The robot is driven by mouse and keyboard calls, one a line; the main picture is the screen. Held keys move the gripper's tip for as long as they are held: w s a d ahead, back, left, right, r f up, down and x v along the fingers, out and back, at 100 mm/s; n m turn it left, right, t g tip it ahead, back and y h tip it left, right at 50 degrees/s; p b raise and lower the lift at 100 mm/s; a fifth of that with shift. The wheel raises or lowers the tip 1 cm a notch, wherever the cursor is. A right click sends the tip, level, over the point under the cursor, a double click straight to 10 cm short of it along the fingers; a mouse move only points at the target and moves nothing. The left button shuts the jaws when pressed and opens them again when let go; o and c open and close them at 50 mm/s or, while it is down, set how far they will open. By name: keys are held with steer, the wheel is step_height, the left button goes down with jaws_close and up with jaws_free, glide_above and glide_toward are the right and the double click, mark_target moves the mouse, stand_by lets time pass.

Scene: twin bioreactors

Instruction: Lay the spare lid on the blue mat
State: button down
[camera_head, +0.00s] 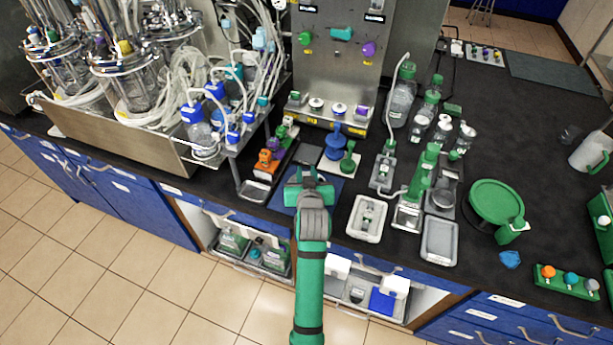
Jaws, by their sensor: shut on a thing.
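My gripper (308,176) is over the blue mat (283,199), near the front edge of the black bench. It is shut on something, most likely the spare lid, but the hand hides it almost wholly. I cannot tell whether the held thing touches the mat. The mat shows on both sides of the hand and wrist.
A blue knobbed piece (335,146) and a green one (349,160) stand just behind the mat. An orange fixture (267,164) is to the left and a white tray (368,219) to the right. The tall steel panel (335,70) rises behind.

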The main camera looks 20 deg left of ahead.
steer(key=shift+f, duration=0.7)
steer(key=shift+f, duration=0.15)
steer(key=c, duration=1.5)
jaws_free()
steer(key=v, duration=1.2)
steer(key=shift+d, duration=0.1)
